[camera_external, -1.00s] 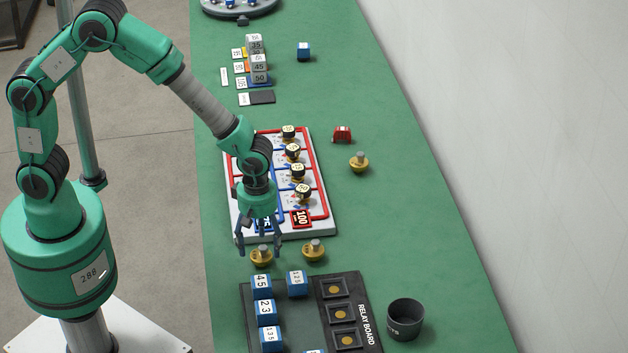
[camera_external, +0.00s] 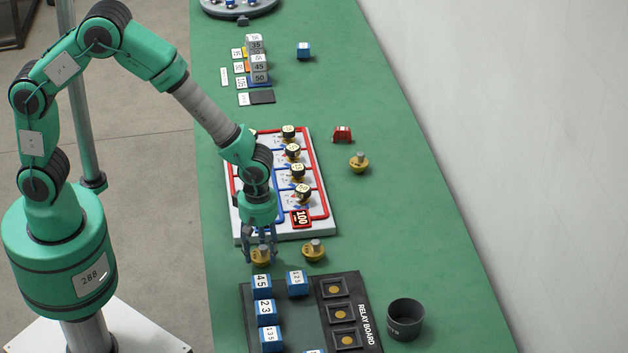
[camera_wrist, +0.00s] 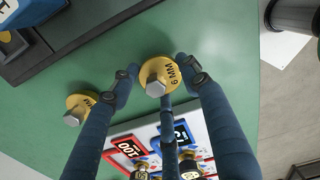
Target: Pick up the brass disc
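Several brass discs with grey hex studs lie on the green table. One brass disc (camera_external: 262,257) is under my gripper (camera_external: 260,250), near the front of the white board. In the wrist view this disc (camera_wrist: 158,76), marked "6 MM", sits between the dark blue fingers of my gripper (camera_wrist: 158,72). The fingers flank it closely, with a narrow gap at the left; firm contact does not show. A second brass disc (camera_external: 313,251) lies just to the right; it also shows in the wrist view (camera_wrist: 78,109). A third brass disc (camera_external: 359,163) lies farther back, right of the board.
The white board (camera_external: 325,226) with red and blue lines and several knobs stands behind. The relay board (camera_external: 368,320) with blue blocks (camera_external: 298,283) lies in front. A dark cup (camera_external: 405,318) stands at the right. The table's right side is mostly clear.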

